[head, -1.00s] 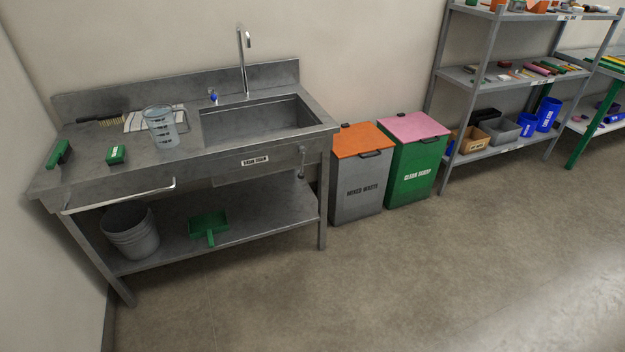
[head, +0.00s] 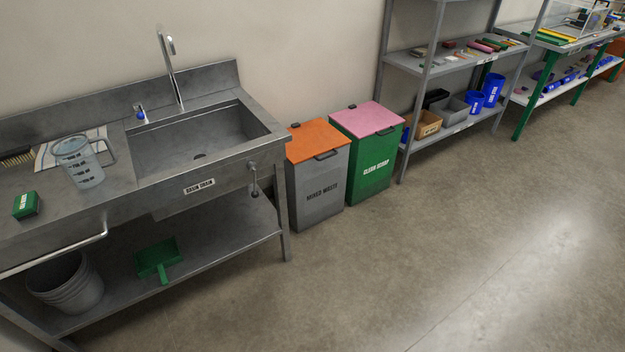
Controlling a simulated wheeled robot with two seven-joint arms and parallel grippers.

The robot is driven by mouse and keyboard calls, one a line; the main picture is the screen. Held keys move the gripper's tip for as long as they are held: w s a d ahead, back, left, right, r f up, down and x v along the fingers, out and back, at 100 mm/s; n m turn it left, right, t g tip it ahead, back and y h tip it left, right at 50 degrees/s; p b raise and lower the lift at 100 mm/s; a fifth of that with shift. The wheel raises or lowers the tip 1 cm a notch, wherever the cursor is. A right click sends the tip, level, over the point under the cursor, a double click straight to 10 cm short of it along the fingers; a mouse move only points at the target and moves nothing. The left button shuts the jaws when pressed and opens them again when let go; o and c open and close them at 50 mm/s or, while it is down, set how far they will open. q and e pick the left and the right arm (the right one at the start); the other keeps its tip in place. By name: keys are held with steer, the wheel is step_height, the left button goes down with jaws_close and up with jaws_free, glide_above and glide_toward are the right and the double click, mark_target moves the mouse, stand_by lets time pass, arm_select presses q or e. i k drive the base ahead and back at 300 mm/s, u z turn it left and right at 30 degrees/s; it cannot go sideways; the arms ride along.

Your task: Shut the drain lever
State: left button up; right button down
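A small lever with a dark knob, which looks like the drain lever (head: 254,183), hangs down below the right end of the sink front. It is to the right of the white label (head: 199,187) on the sink's front. The steel sink (head: 205,140) has a dark drain hole (head: 199,156) in its basin floor, and the basin looks empty. A tall tap (head: 170,70) and a small blue-topped fitting (head: 140,113) stand at the back. Neither of my grippers shows in the head view.
A clear measuring jug (head: 80,163) and a green block (head: 26,205) stand on the counter. A bucket (head: 65,285) and green dustpan (head: 158,258) lie below. Mixed waste (head: 318,185) and clean scrap (head: 370,160) bins stand right of the sink. The floor in front is clear.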

mark_target(253, 167)
steer(key=z, duration=0.15)
steer(key=i, duration=0.85)
steer(key=u, duration=0.65)
steer(key=i, duration=0.45)
steer(key=u, duration=0.4)
